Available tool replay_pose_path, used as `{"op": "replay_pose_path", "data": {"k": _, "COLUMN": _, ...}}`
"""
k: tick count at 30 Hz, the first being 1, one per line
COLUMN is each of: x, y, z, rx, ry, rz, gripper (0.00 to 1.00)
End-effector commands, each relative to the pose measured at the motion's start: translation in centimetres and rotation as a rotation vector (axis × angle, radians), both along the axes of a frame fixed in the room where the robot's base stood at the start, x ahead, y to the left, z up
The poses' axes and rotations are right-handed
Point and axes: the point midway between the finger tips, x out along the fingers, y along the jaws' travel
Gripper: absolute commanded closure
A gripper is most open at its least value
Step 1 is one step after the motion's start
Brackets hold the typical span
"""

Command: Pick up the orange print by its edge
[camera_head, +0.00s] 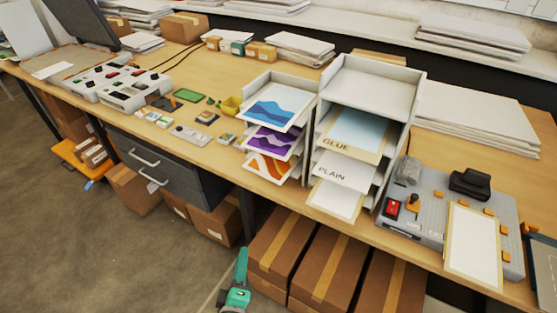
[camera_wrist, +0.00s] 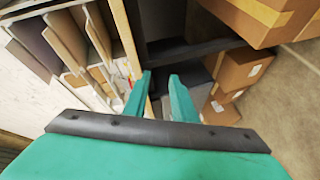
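The orange print (camera_head: 268,166) has orange and white wavy shapes and lies in the lowest visible tier of the left tray rack (camera_head: 303,118), its front part sticking out past the tier. The purple print (camera_head: 270,142) is in the tier above, and the blue print (camera_head: 273,108) is above that. My teal gripper (camera_head: 241,262) is low in front of the table, below the orange print and well apart from it. In the wrist view my gripper (camera_wrist: 160,88) has its two fingers apart with nothing between them. I cannot make out the orange print in the wrist view.
A second rack (camera_head: 371,85) with GLUE and PLAIN sheets stands right of the prints. The grey laminator (camera_head: 425,205) is at the right. Cardboard boxes (camera_head: 325,260) sit under the table beside my gripper. The table's front edge lies between gripper and prints.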

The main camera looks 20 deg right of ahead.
Motion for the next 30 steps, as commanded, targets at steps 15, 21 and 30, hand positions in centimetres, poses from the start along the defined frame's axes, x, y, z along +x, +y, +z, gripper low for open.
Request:
{"op": "replay_pose_path", "data": {"k": 15, "x": 7.2, "y": -6.9, "z": 11.5, "rx": -0.392, "ry": 0.017, "rz": -0.310, "gripper": 0.76}}
{"op": "replay_pose_path", "data": {"k": 21, "x": 8.2, "y": -8.1, "z": 11.8, "rx": -0.405, "ry": 0.019, "rz": -0.324, "gripper": 0.76}}
{"op": "replay_pose_path", "data": {"k": 30, "x": 11.1, "y": -10.8, "z": 11.8, "rx": -0.402, "ry": 0.019, "rz": -0.322, "gripper": 0.76}}
